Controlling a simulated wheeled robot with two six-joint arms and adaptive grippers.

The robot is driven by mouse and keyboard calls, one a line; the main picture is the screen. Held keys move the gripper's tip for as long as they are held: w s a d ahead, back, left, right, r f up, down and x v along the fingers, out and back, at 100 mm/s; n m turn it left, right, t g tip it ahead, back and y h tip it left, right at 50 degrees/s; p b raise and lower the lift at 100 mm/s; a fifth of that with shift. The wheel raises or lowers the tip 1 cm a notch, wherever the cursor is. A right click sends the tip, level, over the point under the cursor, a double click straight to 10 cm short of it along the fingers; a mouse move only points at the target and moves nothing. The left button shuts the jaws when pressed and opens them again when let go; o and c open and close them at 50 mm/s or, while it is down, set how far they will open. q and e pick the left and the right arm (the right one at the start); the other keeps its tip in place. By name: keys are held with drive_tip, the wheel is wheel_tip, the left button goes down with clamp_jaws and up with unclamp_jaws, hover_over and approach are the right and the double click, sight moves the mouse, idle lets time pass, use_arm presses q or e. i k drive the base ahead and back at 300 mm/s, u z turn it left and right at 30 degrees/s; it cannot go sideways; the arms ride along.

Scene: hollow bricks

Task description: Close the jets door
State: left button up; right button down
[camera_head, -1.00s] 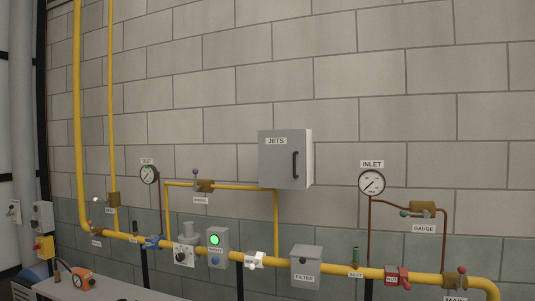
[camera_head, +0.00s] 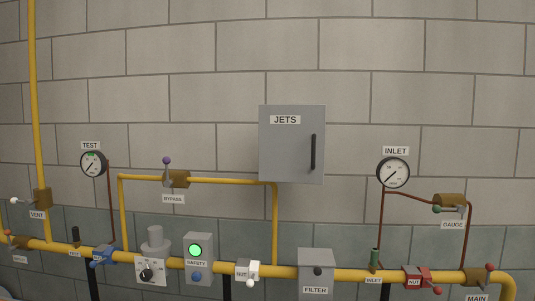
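The JETS cabinet is a grey box on the brick wall, a little right of centre. Its grey door (camera_head: 285,150) faces me, with a JETS label at the upper left and a dark vertical handle (camera_head: 313,152) near the right edge. The door looks flush with the box, and I see no gap; from this frontal angle I cannot tell if it stands slightly ajar. Neither of my grippers is in view.
A yellow pipe (camera_head: 325,273) runs along the wall below the cabinet. On it sit a filter box (camera_head: 316,261), a safety box (camera_head: 199,258) with a lit green light, and several valves. The inlet gauge (camera_head: 393,172) hangs right of the cabinet. The wall above is bare.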

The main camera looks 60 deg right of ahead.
sight(292, 138)
drive_tip(key=z, duration=0.6)
drive_tip(key=i, duration=0.95)
drive_tip(key=z, duration=0.95)
